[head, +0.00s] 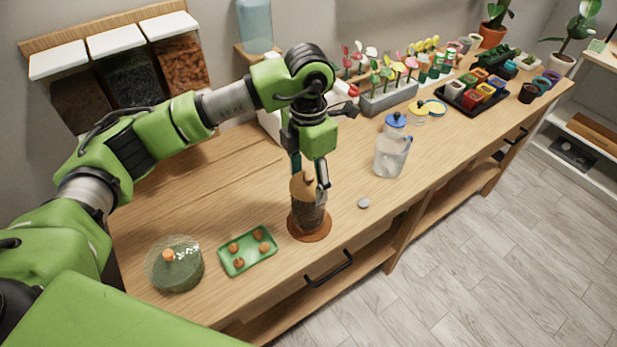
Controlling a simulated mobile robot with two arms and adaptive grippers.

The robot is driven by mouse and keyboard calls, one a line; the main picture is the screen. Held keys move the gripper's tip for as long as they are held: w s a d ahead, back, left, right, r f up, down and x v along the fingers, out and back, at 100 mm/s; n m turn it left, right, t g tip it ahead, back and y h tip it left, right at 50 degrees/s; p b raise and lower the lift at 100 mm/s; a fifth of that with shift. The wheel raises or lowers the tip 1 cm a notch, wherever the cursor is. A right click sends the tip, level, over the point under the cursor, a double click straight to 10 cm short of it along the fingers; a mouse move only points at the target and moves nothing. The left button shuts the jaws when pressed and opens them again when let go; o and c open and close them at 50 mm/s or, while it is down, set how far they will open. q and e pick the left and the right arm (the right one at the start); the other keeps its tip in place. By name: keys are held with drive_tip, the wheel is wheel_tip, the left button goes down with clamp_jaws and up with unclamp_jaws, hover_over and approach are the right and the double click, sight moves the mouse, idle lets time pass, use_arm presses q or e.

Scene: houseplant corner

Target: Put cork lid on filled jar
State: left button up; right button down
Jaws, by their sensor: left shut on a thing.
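The jar (308,216) is clear glass with dark filling and stands upright on a round terracotta saucer (325,232) near the table's front edge. The tan cork lid (302,187) is at the jar's mouth, roughly level and lined up with it. My left gripper (309,183) reaches down from above, with its fingers on either side of the lid, and is shut on it. The fingers hide part of the lid, and I cannot tell whether it is fully seated in the rim. My right gripper is not in view.
A green tray (222,265) with several small orange-brown pieces and a glass dome (180,278) stand left of the jar. A grey disc (363,203) and a blue-lidded glass jug (391,155) are to the right. Planters and small pots (468,97) fill the far right.

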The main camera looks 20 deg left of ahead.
use_arm(q)
drive_tip(key=shift+f+b, duration=0.2)
drive_tip(key=shift+b, duration=0.5)
idle(0.8)
idle(0.3)
drive_tip(key=o, duration=1.4)
drive_tip(key=shift+o, duration=0.2)
drive_tip(key=shift+r, duration=0.15)
drive_tip(key=shift+r+p, duration=1.7)
drive_tip(key=shift+r, duration=1.7)
clamp_jaws()
